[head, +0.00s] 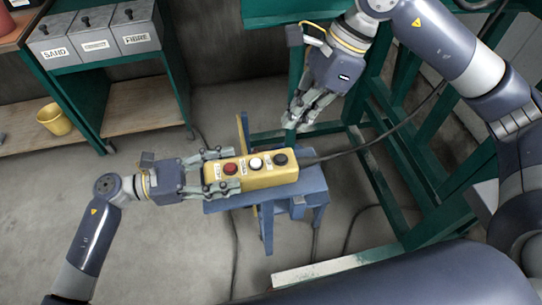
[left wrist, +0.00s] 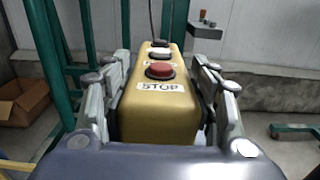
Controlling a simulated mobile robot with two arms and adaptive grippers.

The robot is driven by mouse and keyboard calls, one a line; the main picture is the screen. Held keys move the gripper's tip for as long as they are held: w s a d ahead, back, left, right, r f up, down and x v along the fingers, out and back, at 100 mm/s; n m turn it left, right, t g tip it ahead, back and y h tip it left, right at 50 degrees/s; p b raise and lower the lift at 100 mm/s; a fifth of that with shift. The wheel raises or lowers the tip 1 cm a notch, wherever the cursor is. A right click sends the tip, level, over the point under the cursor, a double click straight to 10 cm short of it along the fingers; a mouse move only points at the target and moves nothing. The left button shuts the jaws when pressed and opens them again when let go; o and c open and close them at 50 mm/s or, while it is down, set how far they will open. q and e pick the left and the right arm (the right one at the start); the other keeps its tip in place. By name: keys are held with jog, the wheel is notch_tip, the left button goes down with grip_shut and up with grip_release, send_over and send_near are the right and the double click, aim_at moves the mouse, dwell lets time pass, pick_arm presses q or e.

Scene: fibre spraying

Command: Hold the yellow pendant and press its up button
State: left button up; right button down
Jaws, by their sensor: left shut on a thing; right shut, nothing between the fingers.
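The yellow pendant (head: 262,178) is a long box with a red, a white and a black button in a row on its top face. My left gripper (head: 222,170) is shut on its left end, by the red button, above a blue stool (head: 310,187). In the left wrist view the pendant (left wrist: 156,113) sits between the two fingers, with the red button (left wrist: 160,70) labelled STOP nearest. The labels by the white and black buttons are too small to read. My right gripper (head: 297,117) is shut and empty, above and to the right of the pendant, apart from it.
A black cable runs from the pendant's right end up past the green frame (head: 395,205). Bins labelled SAND and FIBRE (head: 135,35) stand at the back left. A yellow bucket (head: 54,119) sits on the shelf below. Floor at the left is clear.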

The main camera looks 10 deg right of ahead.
aim_at(283, 154)
pick_arm(q)
jog(key=shift+f, duration=0.1)
pick_arm(e)
jog(key=a+m+t+y, duration=0.1)
jog(key=m, duration=0.3)
jog(key=r+m+t+y, duration=0.1)
jog(key=m, duration=0.3)
jog(key=a+r+m+t+y, duration=0.1)
jog(key=m+t, duration=0.1)
jog(key=m, duration=0.3)
jog(key=shift+w+a+r+y, duration=0.1)
jog(key=shift+a+r+y, duration=0.05)
jog(key=shift+a+y, duration=0.2)
jog(key=shift+f, duration=4.4)
jog(key=shift+f, duration=0.1)
jog(key=shift+f, duration=0.35)
